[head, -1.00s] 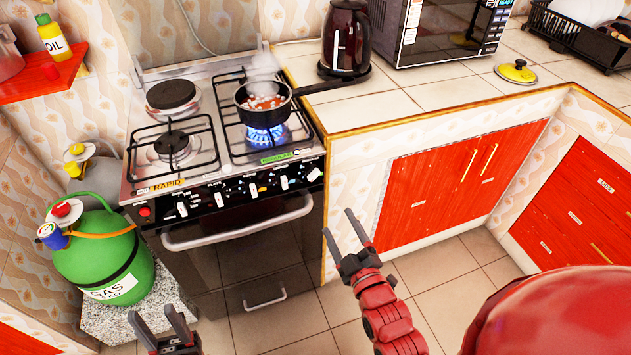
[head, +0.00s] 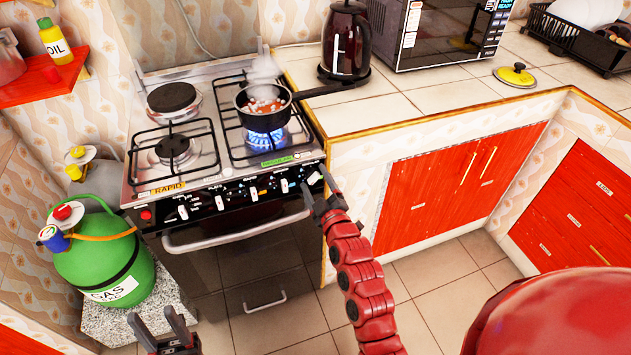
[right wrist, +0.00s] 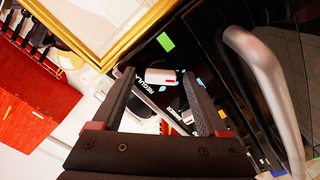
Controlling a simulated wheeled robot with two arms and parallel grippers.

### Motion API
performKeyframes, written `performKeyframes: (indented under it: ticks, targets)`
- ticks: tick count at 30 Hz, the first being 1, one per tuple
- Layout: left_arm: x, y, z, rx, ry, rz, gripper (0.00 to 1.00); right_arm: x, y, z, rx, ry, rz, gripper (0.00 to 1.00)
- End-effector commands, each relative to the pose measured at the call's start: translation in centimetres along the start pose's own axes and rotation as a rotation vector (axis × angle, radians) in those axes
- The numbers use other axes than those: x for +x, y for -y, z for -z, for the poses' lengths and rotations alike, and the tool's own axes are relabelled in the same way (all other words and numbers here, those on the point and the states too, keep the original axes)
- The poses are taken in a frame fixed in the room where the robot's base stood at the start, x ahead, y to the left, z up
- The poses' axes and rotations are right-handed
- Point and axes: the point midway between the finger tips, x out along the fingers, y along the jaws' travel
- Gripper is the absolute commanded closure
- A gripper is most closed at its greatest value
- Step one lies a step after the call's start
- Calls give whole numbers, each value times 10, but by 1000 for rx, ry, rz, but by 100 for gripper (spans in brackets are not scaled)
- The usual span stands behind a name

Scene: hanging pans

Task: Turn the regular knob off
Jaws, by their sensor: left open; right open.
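The stove's front panel (head: 230,198) carries a row of white knobs. The regular knob (right wrist: 160,76), white with a red mark, is at the panel's right end and lies between my right fingertips in the right wrist view, beside printed "REGULAR" lettering. My right gripper (head: 316,183) is open at that panel end; the wrist view (right wrist: 158,74) shows its fingers on either side of the knob, contact unclear. A blue flame (head: 265,136) burns under a steaming pan (head: 262,98) on the burner labelled regular. My left gripper (head: 153,317) is open and empty, low at the left.
The oven handle (head: 235,232) juts out below the knobs. A neighbouring knob (right wrist: 187,117) sits close to the right fingers. The counter edge (head: 440,116) is right of the stove. A green gas bottle (head: 105,258) stands at the left.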

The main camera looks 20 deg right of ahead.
Motion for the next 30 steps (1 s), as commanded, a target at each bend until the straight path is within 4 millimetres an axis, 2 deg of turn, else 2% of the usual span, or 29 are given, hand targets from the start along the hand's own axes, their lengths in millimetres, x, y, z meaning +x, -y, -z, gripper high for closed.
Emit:
performKeyframes:
  ticks: [7,8,20,30]
  targets:
    - [0,0,0,0,0,0,50,1,0,0,0,0,0,24]
    - [0,0,0,0,0,0,50,1,0,0,0,0,0,27]
    - [0,0,0,0,0,0,50,0,0,-1,0,1,0,99]
    - [-2,0,0,0,0,0,50,0,1,-1,32,1,0,100]
